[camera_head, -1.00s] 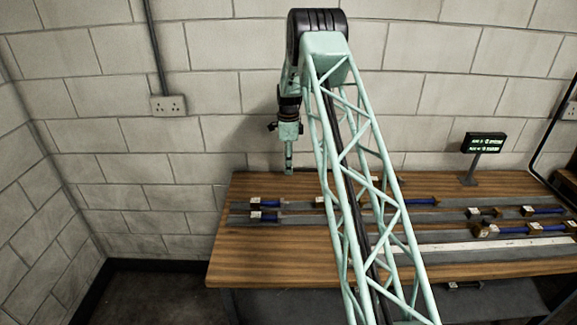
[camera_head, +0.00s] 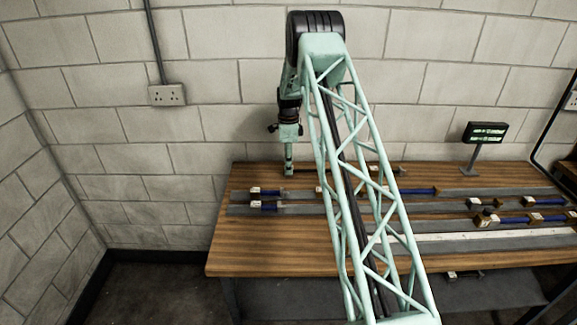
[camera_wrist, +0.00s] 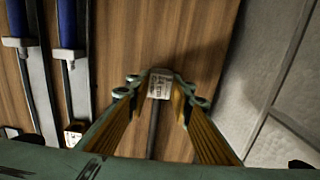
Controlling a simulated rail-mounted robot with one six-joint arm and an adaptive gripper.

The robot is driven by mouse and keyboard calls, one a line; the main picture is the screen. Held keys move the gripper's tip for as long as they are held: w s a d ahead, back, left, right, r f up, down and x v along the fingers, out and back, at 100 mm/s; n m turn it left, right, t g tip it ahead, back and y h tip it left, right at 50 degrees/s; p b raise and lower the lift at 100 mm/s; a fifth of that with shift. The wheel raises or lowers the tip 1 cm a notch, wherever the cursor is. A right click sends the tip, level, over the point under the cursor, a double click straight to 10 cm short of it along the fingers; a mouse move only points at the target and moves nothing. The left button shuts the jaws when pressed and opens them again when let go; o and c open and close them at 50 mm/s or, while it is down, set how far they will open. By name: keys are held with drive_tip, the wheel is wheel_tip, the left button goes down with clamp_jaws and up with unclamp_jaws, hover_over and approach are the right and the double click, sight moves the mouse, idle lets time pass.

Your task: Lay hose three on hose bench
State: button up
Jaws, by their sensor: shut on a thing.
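My gripper (camera_wrist: 165,88) is shut on a small block with a white printed label (camera_wrist: 160,84) in the wrist view. A thin dark hose (camera_wrist: 153,130) runs from this block back between the fingers. I cannot read the label, so I cannot tell which hose number it is. In the head view my gripper (camera_head: 289,168) points down at the back left of the wooden bench (camera_head: 270,240). My arm's lattice boom hides part of the bench. I cannot tell whether the held piece touches the wood.
Several blue-sleeved pieces with end blocks, such as one at the left (camera_head: 268,206), lie on grey strips (camera_head: 300,210) across the bench. A small display (camera_head: 485,132) stands at the back right. The block wall (camera_head: 215,140) is close behind my gripper. The bench's front left is clear.

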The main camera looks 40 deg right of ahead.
drive_tip(key=o, duration=0.9)
drive_tip(key=shift+r, duration=0.1)
drive_tip(key=shift+r, duration=5.9)
